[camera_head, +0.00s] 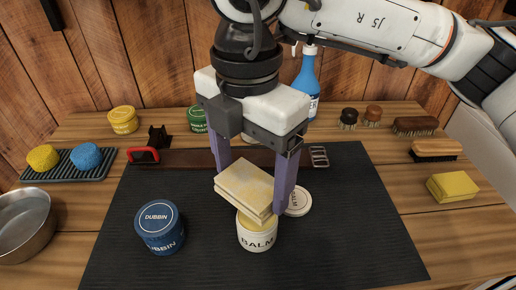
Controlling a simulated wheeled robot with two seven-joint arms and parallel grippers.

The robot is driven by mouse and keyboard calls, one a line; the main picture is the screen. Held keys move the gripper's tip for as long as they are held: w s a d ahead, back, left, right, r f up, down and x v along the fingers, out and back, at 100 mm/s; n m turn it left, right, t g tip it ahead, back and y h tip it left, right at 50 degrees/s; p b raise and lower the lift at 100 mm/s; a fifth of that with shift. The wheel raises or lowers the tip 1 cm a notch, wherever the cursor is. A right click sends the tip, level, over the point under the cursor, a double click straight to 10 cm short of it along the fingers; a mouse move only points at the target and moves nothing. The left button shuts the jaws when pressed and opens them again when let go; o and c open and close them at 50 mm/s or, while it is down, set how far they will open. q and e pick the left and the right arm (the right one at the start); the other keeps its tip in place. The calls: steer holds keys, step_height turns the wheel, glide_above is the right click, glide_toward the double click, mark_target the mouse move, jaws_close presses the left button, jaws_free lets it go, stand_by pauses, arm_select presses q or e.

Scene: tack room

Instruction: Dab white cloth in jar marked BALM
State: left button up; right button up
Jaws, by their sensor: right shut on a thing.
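The white cloth (243,186) is a folded cream-white pad with a yellowish patch on top. My right gripper (252,188) points down and is shut on it, one purple finger on each side. The cloth is tilted right above the open jar marked BALM (257,239), covering most of its mouth. A little yellow balm shows under the cloth's lower edge. I cannot tell whether cloth and balm touch. The jar stands upright on the dark mat (350,235). Its white lid (297,202) lies to the right, partly behind a finger. My left gripper is out of view.
A blue DUBBIN tin (160,228) stands left of the jar. A brown strap (190,158) lies across the mat's back edge. A blue bottle (304,72) and a green tin (197,119) stand behind. Brushes (435,149) and a folded yellow cloth (453,186) are at right.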

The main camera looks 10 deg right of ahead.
steer(key=shift+r+p, duration=0.4)
steer(key=shift+r, duration=0.55)
